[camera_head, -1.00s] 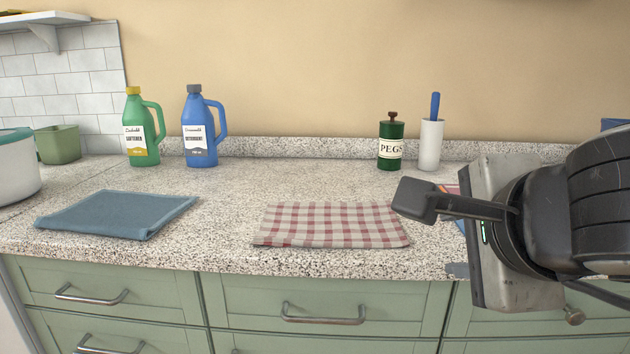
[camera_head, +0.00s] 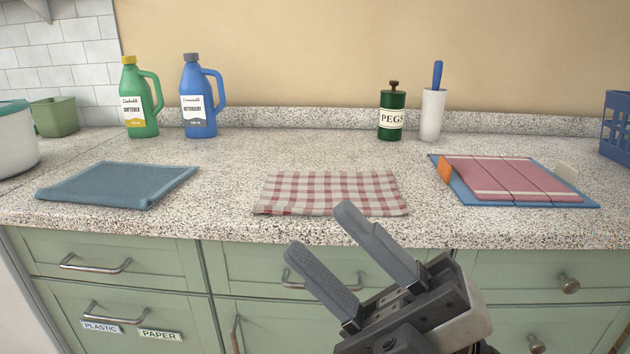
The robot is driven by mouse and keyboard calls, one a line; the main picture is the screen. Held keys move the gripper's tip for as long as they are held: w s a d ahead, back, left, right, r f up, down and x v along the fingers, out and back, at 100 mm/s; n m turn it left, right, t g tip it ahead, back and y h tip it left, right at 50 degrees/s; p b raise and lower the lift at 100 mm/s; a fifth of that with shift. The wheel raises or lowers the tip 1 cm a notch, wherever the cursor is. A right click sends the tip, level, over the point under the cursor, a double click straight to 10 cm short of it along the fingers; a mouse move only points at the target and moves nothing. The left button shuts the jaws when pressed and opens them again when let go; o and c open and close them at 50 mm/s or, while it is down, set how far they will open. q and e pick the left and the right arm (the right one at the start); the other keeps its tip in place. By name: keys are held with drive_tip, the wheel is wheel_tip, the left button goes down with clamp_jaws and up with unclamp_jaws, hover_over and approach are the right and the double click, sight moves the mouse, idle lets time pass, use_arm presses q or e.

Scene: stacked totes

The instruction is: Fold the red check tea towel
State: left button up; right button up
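The red check tea towel (camera_head: 330,192) lies on the speckled counter near its front edge, in the middle of the head view. It is a flat rectangle with red and cream checks; whether it has layers is hard to tell. My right gripper (camera_head: 318,228) is in front of the counter, just below and in front of the towel in the picture. Its two fingers are spread apart with nothing between them. It does not appear to touch the towel. My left gripper is not in view.
A blue cloth (camera_head: 119,184) lies to the left. A blue board (camera_head: 471,199) with a pink cloth (camera_head: 510,178) lies to the right. A green bottle (camera_head: 138,100), blue bottle (camera_head: 197,98), pegs tin (camera_head: 391,117) and white holder (camera_head: 432,115) stand behind. Counter around the towel is clear.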

drive_tip(key=w+d+f+m+t+h, duration=0.3)
drive_tip(key=d+f+m+t+h, duration=0.15)
drive_tip(key=f+m+h, duration=0.55)
drive_tip(key=w+d+f+m+t+h, duration=0.4)
drive_tip(key=f+m+h, duration=0.3)
drive_tip(key=m, duration=0.5)
drive_tip(key=s+d+f+m+g+h, duration=0.1)
drive_tip(key=s+f+m+g+h, duration=0.2)
drive_tip(key=f, duration=0.6)
drive_tip(key=s+d+f+m+g+h, duration=0.1)
drive_tip(key=s+d+f+m+g, duration=0.15)
drive_tip(key=s+f, duration=0.45)
use_arm(q)
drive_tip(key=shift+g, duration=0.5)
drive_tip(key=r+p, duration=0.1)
drive_tip(key=p, duration=0.2)
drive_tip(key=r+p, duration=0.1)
drive_tip(key=p, duration=0.2)
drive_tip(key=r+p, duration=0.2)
drive_tip(key=p, duration=0.1)
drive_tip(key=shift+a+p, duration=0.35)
drive_tip(key=shift+p, duration=0.05)
use_arm(e)
drive_tip(key=shift+w+r+m+g, duration=0.45)
drive_tip(key=shift+w+r+g, duration=0.35)
drive_tip(key=shift+r, duration=0.35)
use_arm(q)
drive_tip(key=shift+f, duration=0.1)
